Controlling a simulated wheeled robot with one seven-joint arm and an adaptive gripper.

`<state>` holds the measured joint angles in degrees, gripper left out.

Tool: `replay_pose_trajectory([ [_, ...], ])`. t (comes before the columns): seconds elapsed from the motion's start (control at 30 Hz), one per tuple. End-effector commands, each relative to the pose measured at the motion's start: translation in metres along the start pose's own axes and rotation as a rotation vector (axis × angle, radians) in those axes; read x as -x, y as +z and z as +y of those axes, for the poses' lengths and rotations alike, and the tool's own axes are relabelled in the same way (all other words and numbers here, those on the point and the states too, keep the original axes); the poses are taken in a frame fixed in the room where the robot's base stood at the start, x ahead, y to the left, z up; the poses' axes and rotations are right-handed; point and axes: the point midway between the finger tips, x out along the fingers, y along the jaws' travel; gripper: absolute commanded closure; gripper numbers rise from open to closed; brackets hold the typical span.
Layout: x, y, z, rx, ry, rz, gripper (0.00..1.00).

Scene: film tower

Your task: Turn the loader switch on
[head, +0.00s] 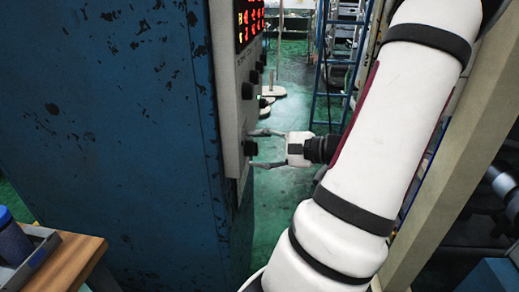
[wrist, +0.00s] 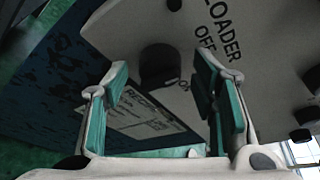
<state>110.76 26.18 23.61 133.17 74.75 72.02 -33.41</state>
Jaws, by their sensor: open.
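The loader switch is a dark round knob (wrist: 160,64) on a pale control panel, with the printed words LOADER, OFF and ON beside it in the wrist view. My gripper (wrist: 163,72) is open, with one finger on each side of the knob. In the head view the same knob (head: 250,148) is low on the panel's edge, and my gripper (head: 266,150) reaches it from the right. I cannot tell whether the fingers touch the knob. I cannot make out which way it is turned.
The control panel (head: 231,85) sits on a worn blue cabinet (head: 120,120) and has red digits and more knobs above. A wooden table (head: 72,262) with a tray stands at lower left. A blue ladder (head: 322,75) stands behind. Green floor (head: 285,205) is open beside the panel.

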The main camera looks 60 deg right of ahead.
Motion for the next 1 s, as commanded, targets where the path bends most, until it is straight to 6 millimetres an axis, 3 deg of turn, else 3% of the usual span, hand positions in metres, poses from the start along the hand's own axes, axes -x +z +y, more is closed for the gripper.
replay_pose_trajectory([
  [0.03,0.0001,0.0000,0.0000,0.000,0.000,0.000,0.50],
  [0.23,0.0002,0.0000,0.0000,0.000,0.000,0.000,0.95],
  [0.63,0.0009,0.0009,-0.0013,-0.047,0.019,-0.003,0.96],
  [1.0,0.0024,0.0020,-0.0053,-0.298,0.111,-0.015,0.96],
])
